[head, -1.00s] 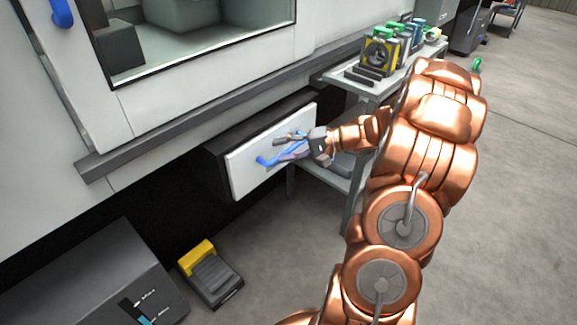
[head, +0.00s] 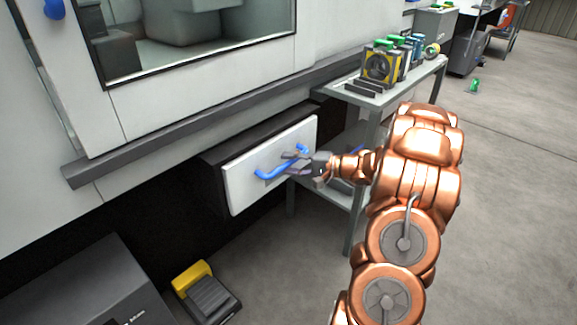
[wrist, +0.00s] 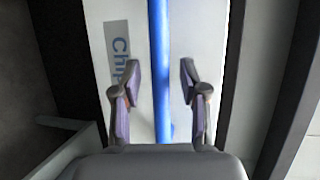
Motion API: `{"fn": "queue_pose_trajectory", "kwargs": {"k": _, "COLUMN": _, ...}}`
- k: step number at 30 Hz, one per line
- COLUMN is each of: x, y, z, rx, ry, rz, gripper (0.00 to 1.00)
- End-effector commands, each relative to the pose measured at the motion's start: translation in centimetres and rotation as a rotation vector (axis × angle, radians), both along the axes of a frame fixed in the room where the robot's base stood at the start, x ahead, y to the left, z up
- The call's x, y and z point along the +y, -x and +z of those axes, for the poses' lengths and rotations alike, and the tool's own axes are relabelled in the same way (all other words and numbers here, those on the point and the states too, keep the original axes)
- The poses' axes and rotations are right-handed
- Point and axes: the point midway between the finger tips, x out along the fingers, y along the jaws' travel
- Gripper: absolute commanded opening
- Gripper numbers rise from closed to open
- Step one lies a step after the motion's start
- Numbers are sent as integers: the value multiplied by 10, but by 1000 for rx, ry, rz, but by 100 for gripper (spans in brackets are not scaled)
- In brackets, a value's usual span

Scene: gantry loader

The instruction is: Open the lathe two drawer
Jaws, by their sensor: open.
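The drawer (head: 240,192) has a white front and sits low under the machine's ledge. A dark box shows behind its front; I cannot tell how far out it stands. Its blue bar handle (head: 276,172) crosses the front. In the wrist view the handle (wrist: 159,60) runs upright between my fingers, beside a "Chip" label (wrist: 120,55) that is partly hidden. My gripper (head: 296,162) is open at the drawer front, near the handle's right part. In the wrist view my gripper (wrist: 159,78) has a finger on each side of the handle, with gaps to both.
A grey cart (head: 362,100) with tools and blocks on top stands right of the drawer, close to my arm. A yellow and black pedal (head: 206,292) lies on the floor below. A dark grey box (head: 75,290) stands at lower left. The floor at right is mostly clear.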

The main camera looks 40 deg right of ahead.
Motion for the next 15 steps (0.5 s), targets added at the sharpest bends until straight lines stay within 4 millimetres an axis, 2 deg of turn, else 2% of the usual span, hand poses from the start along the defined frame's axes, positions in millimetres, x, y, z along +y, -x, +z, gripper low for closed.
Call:
{"fn": "queue_pose_trajectory", "kwargs": {"k": 11, "x": 5, "y": -6, "z": -1, "rx": 1, "ry": 0, "rz": 1, "gripper": 43}}
{"fn": "queue_pose_trajectory", "kwargs": {"k": 15, "x": 5, "y": -6, "z": -1, "rx": 0, "ry": 1, "rz": 1, "gripper": 32}}
